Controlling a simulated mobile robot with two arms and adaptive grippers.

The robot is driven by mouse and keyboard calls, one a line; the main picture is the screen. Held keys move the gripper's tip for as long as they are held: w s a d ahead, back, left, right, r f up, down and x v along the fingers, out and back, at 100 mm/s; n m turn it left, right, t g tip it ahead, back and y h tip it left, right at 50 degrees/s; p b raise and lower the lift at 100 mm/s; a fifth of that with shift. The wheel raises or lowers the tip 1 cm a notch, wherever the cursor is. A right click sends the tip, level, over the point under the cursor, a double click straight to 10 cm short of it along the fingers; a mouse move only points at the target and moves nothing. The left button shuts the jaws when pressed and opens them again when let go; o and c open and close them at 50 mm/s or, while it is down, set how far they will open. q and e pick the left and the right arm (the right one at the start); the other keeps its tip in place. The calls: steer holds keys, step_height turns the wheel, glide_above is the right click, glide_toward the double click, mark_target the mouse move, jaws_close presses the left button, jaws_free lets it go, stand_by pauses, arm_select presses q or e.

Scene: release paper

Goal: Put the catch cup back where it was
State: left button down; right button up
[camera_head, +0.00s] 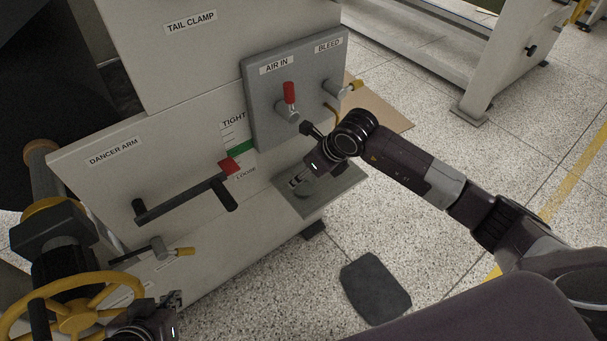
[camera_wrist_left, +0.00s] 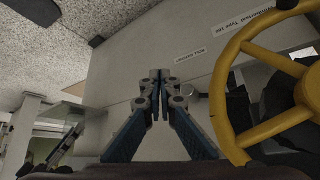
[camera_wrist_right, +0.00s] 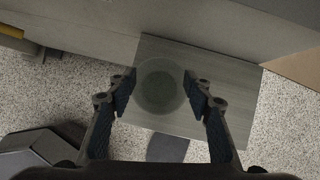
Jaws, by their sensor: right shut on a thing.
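The catch cup (camera_wrist_right: 160,86) is a round, see-through grey cup, seen from above in the right wrist view. My right gripper (camera_wrist_right: 161,88) is shut on it, with one finger on each side. In the head view my right gripper (camera_head: 298,183) is over the small grey shelf (camera_head: 343,191) at the foot of the machine, which also shows in the right wrist view (camera_wrist_right: 225,75). I cannot tell whether the cup touches the shelf. My left gripper (camera_wrist_left: 160,76) is shut and empty beside the yellow handwheel (camera_wrist_left: 226,90); it shows at the lower left in the head view (camera_head: 174,299).
The grey valve panel (camera_head: 262,110) with a red AIR IN lever (camera_head: 289,92) and a yellow-tipped BLEED valve (camera_head: 355,85) stands above the shelf.

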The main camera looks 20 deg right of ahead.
arm_select(q)
steer(key=shift+w+d+r, duration=0.1)
steer(key=shift+w+r, duration=0.1)
steer(key=shift+w, duration=0.1)
steer(key=shift+w, duration=0.1)
arm_select(e)
steer(key=shift+f, duration=0.1)
arm_select(q)
steer(key=shift+w+d+r, duration=0.1)
steer(key=shift+w+r, duration=0.05)
steer(key=shift+w, duration=0.1)
arm_select(e)
steer(key=shift+f, duration=0.1)
steer(key=o, duration=1.2)
steer(key=shift+c, duration=0.2)
arm_select(q)
steer(key=shift+r+t, duration=0.1)
steer(key=shift+t, duration=0.2)
